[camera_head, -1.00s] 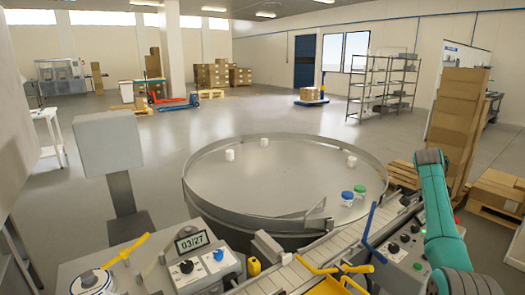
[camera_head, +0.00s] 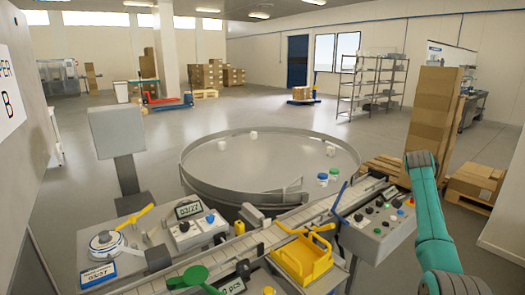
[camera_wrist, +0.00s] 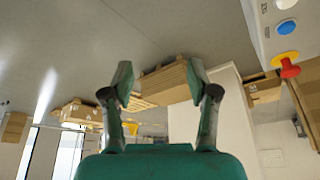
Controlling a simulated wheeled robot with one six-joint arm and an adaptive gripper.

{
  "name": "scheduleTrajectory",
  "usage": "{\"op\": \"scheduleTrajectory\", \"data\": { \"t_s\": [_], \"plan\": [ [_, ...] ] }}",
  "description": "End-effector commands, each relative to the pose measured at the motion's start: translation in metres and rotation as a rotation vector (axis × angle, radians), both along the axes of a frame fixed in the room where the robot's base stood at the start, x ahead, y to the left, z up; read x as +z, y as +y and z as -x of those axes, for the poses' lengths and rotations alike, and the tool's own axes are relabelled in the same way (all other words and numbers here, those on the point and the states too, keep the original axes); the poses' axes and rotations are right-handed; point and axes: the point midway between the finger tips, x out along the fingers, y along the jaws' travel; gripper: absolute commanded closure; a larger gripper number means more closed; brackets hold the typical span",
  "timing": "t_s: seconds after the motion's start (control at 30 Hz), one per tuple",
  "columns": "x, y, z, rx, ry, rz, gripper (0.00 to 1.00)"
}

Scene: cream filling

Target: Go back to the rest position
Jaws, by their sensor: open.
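My gripper (camera_wrist: 160,95) shows in the wrist view with its two fingers spread apart and nothing between them. That view looks out over the floor toward cardboard boxes (camera_wrist: 165,80) on a pallet. In the head view my teal arm stands at the lower right, beside the machine's right control panel, and the gripper itself does not show there.
A round turntable (camera_head: 255,165) carries several small jars. A conveyor (camera_head: 290,222) runs in front of it, with a yellow holder (camera_head: 300,262) and control panels (camera_head: 378,215) alongside. Stacked boxes (camera_head: 436,115) stand at the right. The floor behind the turntable is open.

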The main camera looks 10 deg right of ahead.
Motion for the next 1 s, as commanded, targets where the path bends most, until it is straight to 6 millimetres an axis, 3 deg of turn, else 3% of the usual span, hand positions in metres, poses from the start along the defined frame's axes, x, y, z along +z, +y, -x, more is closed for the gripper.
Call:
{"op": "scheduleTrajectory", "data": {
  "t_s": [0.27,0.47,0.67,1.0],
  "plan": [
    [-0.039,0.013,-0.007,0.066,-0.01,0.008,0.41],
    [-0.079,0.029,-0.013,0.14,-0.025,0.02,0.41],
    [-0.143,0.058,-0.016,0.257,-0.046,0.039,0.41],
    [-0.264,0.134,-0.001,0.513,-0.107,0.09,0.41]
  ]
}}
